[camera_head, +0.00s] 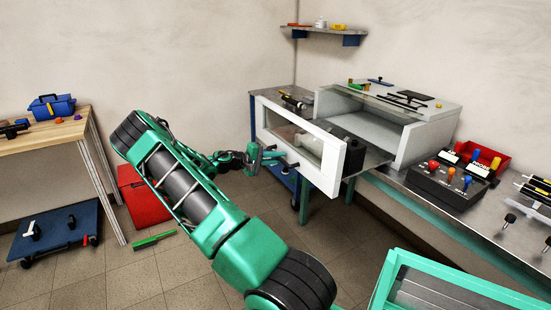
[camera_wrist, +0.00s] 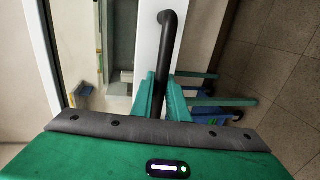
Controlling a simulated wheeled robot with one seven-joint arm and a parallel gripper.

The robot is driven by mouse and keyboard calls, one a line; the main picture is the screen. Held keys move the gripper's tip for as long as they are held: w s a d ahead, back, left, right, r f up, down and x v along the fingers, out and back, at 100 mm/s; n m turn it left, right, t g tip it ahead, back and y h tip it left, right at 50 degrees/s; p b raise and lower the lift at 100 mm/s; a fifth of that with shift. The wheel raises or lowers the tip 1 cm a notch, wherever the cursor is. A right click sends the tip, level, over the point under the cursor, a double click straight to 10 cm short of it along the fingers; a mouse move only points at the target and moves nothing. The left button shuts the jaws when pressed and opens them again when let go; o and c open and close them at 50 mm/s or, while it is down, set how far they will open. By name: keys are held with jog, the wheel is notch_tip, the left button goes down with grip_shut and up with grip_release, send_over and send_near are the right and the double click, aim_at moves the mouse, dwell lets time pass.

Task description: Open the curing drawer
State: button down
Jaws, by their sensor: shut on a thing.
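The curing drawer (camera_head: 321,172) is a white-framed front with a clear window, standing well out from its white housing (camera_head: 424,140) in the head view. The drawer is open, with its grey tray and a dark block visible behind the front. My gripper (camera_head: 274,157) is at the outer face of the drawer front. In the wrist view, its green fingers (camera_wrist: 161,98) are shut on the black bar handle (camera_wrist: 166,45), one finger on each side. The handle's far end bends toward the white front; its lower part is hidden by my gripper.
The housing stands on a metal bench beside a control box (camera_head: 452,184) with coloured knobs. A red box (camera_head: 143,196) stands on the floor at left, near a wooden table (camera_head: 45,136) and a blue dolly (camera_head: 55,230). A green-framed piece (camera_head: 440,285) fills the lower right.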

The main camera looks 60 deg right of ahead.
jog(key=shift+s+a+f, duration=0.15)
jog(key=shift+s+f, duration=0.15)
jog(key=shift+s, duration=0.05)
jog(key=c, duration=2)
grip_release()
jog(key=shift+w+r, duration=0.1)
jog(key=shift+r, duration=0.05)
jog(key=shift+w, duration=0.2)
jog(key=v, duration=1)
jog(key=shift+a, duration=0.25)
jog(key=shift+w, duration=0.1)
